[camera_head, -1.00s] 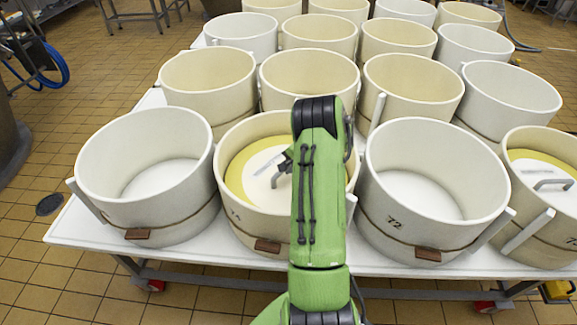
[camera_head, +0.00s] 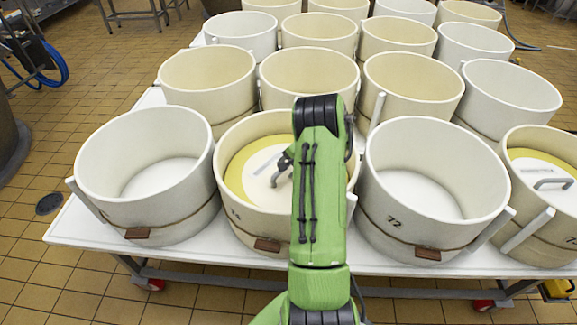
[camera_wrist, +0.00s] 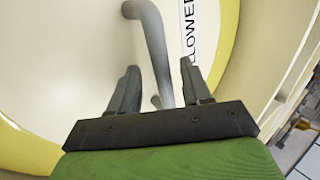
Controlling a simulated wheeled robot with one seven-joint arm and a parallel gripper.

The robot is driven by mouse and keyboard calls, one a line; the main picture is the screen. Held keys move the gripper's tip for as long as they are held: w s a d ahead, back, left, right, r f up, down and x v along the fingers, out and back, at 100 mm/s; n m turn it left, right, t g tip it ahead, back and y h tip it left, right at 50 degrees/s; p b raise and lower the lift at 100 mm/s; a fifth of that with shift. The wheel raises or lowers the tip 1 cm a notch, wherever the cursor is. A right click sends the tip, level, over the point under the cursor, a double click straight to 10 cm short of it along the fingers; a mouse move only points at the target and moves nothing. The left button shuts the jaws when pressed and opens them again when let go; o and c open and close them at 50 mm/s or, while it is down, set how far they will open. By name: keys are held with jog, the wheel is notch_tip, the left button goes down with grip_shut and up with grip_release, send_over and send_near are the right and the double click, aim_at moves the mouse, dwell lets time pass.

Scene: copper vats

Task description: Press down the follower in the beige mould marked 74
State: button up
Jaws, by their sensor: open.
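The beige mould marked 74 (camera_head: 262,222) stands in the front row, second from the left. Inside it lies the follower (camera_head: 240,182), a white disc over a yellow one. My green arm covers the mould's right part. In the wrist view the white follower (camera_wrist: 60,70) fills most of the picture, with a yellow rim and part of a printed label. Its grey bar handle (camera_wrist: 155,45) runs down between the fingers of my gripper (camera_wrist: 163,85). My gripper is open, with a finger on each side of the handle; I cannot tell whether either touches it.
An empty white mould (camera_head: 145,215) stands to the left and a white mould marked 72 (camera_head: 425,225) to the right. Another mould with a follower (camera_head: 530,175) is at far right. More empty moulds fill the white table behind.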

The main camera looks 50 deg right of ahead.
jog(key=p+v, duration=0.3)
jog(key=v, duration=1.2)
jog(key=shift+s+r, duration=0.2)
jog(key=shift+r, duration=0.1)
jog(key=w+a+r+n+p, duration=0.35)
jog(key=a+r+n, duration=0.45)
jog(key=a+r, duration=0.9)
jog(key=s+a+r+n, duration=0.2)
jog(key=s+a+n, duration=0.2)
jog(key=s+a, duration=0.4)
jog(key=s+a+r+n+g+p, duration=0.1)
jog(key=s+a+r+n, duration=0.1)
jog(key=s+a+n, duration=0.3)
jog(key=s+a, duration=0.3)
jog(key=a, duration=0.1)
jog(key=shift+s+a+r+p, duration=0.2)
jog(key=shift+a+r+p, duration=0.1)
jog(key=shift+r, duration=0.05)
